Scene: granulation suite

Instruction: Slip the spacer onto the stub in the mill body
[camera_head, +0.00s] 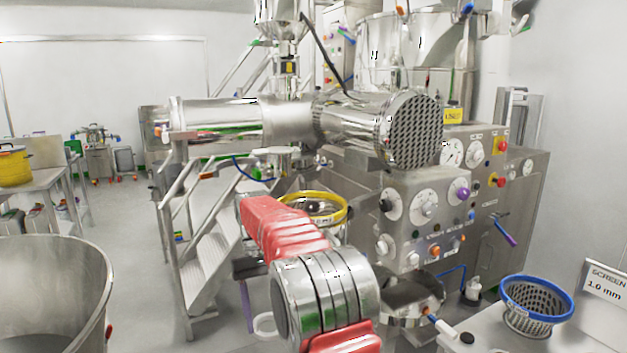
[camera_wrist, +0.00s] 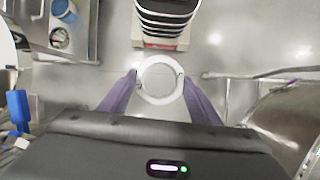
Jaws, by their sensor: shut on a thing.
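My gripper (camera_wrist: 160,78) is shut on the white ring-shaped spacer (camera_wrist: 160,101), with one purple finger on each side of it. In the wrist view, floor shows through the spacer's hole and around it. In the head view the spacer (camera_head: 264,325) hangs left of my arm's silver joint, partly hidden by it, beside a purple finger (camera_head: 247,303). A round yellow-rimmed housing (camera_head: 346,212), which may be the mill body, stands behind my red arm link and is partly covered by it. I cannot make out the stub.
A blue-rimmed perforated basket (camera_head: 538,300) stands on the bench at right, by a "SCREEN 1.0 mm" sign (camera_head: 606,283). A control cabinet (camera_head: 425,205) stands behind my arm. Metal steps (camera_head: 208,258) rise at left. A large steel bowl (camera_head: 60,290) is at lower left.

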